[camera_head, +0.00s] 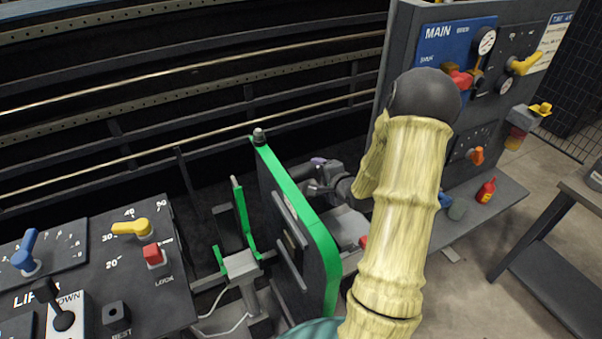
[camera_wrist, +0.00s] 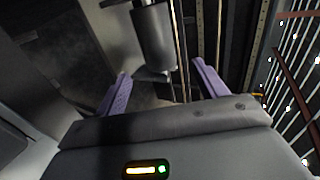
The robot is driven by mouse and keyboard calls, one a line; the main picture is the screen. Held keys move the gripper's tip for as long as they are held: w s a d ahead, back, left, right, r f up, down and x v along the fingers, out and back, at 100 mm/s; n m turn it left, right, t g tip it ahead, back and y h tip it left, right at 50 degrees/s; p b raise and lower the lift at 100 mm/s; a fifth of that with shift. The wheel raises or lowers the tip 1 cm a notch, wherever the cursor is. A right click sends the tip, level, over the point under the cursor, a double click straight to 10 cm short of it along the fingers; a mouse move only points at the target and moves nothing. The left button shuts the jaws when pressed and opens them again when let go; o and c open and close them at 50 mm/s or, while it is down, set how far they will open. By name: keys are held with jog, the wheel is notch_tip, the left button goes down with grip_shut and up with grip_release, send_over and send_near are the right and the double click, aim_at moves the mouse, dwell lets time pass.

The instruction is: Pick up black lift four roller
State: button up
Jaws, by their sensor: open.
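A dark cylinder (camera_wrist: 156,40), which looks like the black roller, stands in the wrist view on a bracket. It is ahead of my gripper (camera_wrist: 160,72), between the lines of its two purple fingers. The fingers are spread wide and nothing is held between them. I cannot tell the exact gap to the roller. In the head view my gripper (camera_head: 318,168) is beside the far side of a green-edged panel, partly hidden by it and my arm. I cannot make out the roller in the head view.
The green-edged panel (camera_head: 322,240) stands upright close to my gripper. A control console (camera_head: 100,262) with levers is at left. A blue MAIN panel (camera_head: 440,45) with valves and gauges is at upper right. Dark rails (camera_head: 150,100) run behind.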

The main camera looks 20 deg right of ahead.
aim_at(310, 173)
jog(key=shift+x, duration=1.6)
jog(key=shift+s, duration=0.1)
jog(key=x, duration=0.1)
jog(key=p+x, duration=0.1)
jog(key=x, duration=0.2)
jog(key=shift+a, duration=0.4)
jog(key=shift+w+f, duration=0.3)
jog(key=shift+w, duration=0.3)
jog(key=c, duration=1.2)
